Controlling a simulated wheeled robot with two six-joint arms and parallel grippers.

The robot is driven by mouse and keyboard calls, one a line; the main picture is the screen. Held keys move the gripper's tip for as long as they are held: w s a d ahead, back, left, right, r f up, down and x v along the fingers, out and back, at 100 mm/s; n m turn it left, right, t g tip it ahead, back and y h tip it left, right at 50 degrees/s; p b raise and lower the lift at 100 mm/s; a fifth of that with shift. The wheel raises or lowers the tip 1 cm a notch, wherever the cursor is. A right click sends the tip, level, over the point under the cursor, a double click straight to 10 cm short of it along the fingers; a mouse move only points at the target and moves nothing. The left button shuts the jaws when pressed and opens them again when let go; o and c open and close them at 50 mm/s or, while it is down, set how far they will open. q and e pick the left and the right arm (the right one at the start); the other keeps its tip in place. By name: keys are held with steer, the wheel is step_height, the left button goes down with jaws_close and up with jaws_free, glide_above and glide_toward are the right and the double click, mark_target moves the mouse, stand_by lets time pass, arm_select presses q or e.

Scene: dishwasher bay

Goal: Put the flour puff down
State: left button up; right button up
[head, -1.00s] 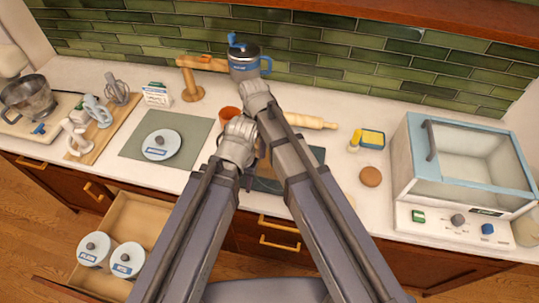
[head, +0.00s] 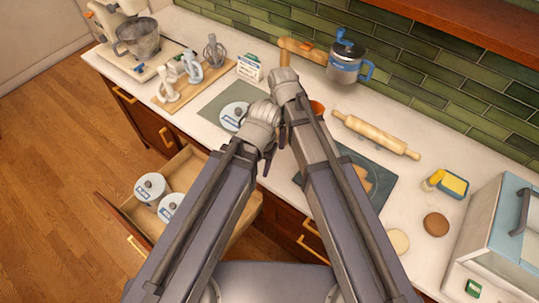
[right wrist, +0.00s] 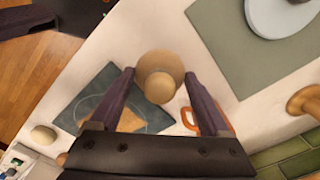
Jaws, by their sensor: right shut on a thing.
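The flour puff (right wrist: 161,88), a tan disc with a round knob, is between the two fingers of my right gripper (right wrist: 160,74) in the right wrist view. The gripper is shut on it, above the white counter. In the head view my right gripper (head: 287,82) is near the grey-green mat and the wooden stand, and the puff is hidden there. My left gripper (head: 264,152) is beside it, lower and to the left, near the counter's front edge. Its fingers are mostly hidden, so I cannot tell whether it is open.
A white lid (head: 233,116) lies on the grey-green mat (head: 209,112). An open drawer (head: 187,160) with white lidded canisters juts out below. Bare counter shows around the rolling pin.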

steer(key=b, duration=0.6)
glide_above(278, 158)
steer(key=shift+w+f, duration=0.1)
steer(key=shift+f, duration=3.05)
steer(key=shift+f, duration=0.1)
step_height(278, 158, down, 4)
steer(key=b, duration=0.4)
steer(key=shift+r, duration=0.25)
steer(key=shift+f, duration=0.2)
steer(key=o, duration=1)
steer(key=shift+r, duration=0.2)
